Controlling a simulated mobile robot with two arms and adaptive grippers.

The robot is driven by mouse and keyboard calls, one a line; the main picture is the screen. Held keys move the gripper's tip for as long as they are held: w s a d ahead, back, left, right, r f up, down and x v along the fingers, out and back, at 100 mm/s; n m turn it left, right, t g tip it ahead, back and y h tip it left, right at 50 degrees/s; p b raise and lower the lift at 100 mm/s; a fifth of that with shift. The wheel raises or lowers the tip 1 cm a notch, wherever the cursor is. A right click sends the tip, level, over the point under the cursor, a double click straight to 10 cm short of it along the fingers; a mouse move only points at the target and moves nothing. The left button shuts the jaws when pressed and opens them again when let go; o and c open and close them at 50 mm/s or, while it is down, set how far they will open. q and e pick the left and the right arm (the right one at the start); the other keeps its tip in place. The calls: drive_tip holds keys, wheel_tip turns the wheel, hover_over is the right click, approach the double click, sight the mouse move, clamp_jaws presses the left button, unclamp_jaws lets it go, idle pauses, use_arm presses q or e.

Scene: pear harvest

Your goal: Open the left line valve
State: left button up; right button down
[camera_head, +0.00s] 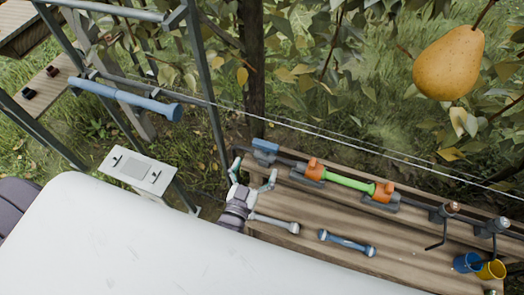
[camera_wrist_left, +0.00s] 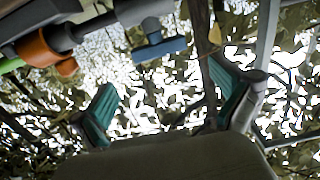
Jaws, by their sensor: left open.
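The left line valve has a blue handle (camera_head: 265,147) and sits at the left end of the grey pipe along the back of the wooden bench. It also shows at the top of the left wrist view as a blue handle (camera_wrist_left: 160,48) on a grey fitting. My left gripper (camera_head: 254,174) is just below and left of the blue handle in the head view, fingers spread, apart from it and empty. In the left wrist view the teal finger pads (camera_wrist_left: 168,103) are wide apart, with the handle beyond them. My right gripper is not in view.
The wooden bench (camera_head: 300,250) carries a green pipe section (camera_head: 348,182) between orange-topped fittings (camera_head: 314,170). A grey tube (camera_head: 275,224), a blue-grey tube (camera_head: 347,243) and blue and yellow cups (camera_head: 490,269) lie or stand on it. Metal posts and a white box (camera_head: 137,172) are left. A pear (camera_head: 449,63) hangs upper right.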

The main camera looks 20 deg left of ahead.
use_arm(q)
drive_tip(key=shift+s, duration=1.75)
drive_tip(key=s+f+m+g+h, duration=0.1)
drive_tip(key=s+f+g, duration=0.3)
drive_tip(key=f, duration=0.7)
drive_tip(key=s+f+m+g+h, duration=0.1)
drive_tip(key=s+f+g, duration=0.35)
drive_tip(key=f, duration=0.75)
drive_tip(key=s+a+f+g+y, duration=0.1)
drive_tip(key=s+a+f+g, duration=0.3)
drive_tip(key=s+f, duration=0.3)
drive_tip(key=s+a+f+g+y, duration=0.1)
drive_tip(key=s+a+f+g, duration=0.3)
drive_tip(key=s+f, duration=0.4)
drive_tip(key=s, duration=0.7)
drive_tip(key=shift+s+a, duration=0.15)
drive_tip(key=shift+a, duration=0.2)
drive_tip(key=shift+g, duration=0.25)
